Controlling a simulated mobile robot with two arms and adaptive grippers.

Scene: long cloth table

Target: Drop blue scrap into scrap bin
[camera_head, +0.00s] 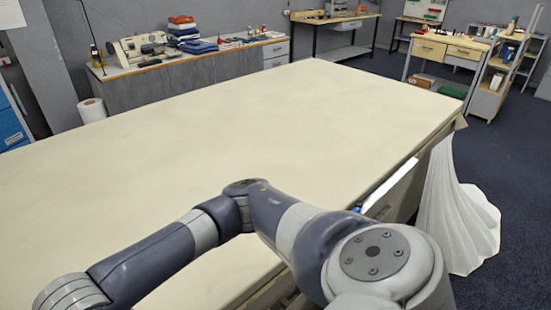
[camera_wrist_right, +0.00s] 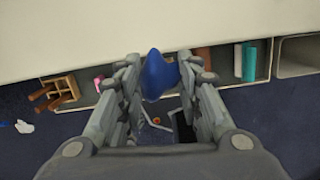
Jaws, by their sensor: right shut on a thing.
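The blue scrap (camera_wrist_right: 158,78) is a crumpled dark blue piece between the fingers of my right gripper (camera_wrist_right: 158,63) in the right wrist view. The gripper is shut on it, and it shows just off the cream table edge, over a shelf below the top. A grey open container (camera_wrist_right: 297,57) is at the right edge of that view; I cannot tell whether it is the scrap bin. In the head view an arm of mine crosses the front of the table, but neither gripper is clear there. My left gripper is not in view.
The long cream table (camera_head: 230,120) has a bare top. White cloth (camera_head: 455,210) hangs at its right end. In the wrist view a small wooden item (camera_wrist_right: 55,92), a pink thing (camera_wrist_right: 98,83) and a teal item (camera_wrist_right: 249,62) lie along the shelf. Dark blue carpet lies below.

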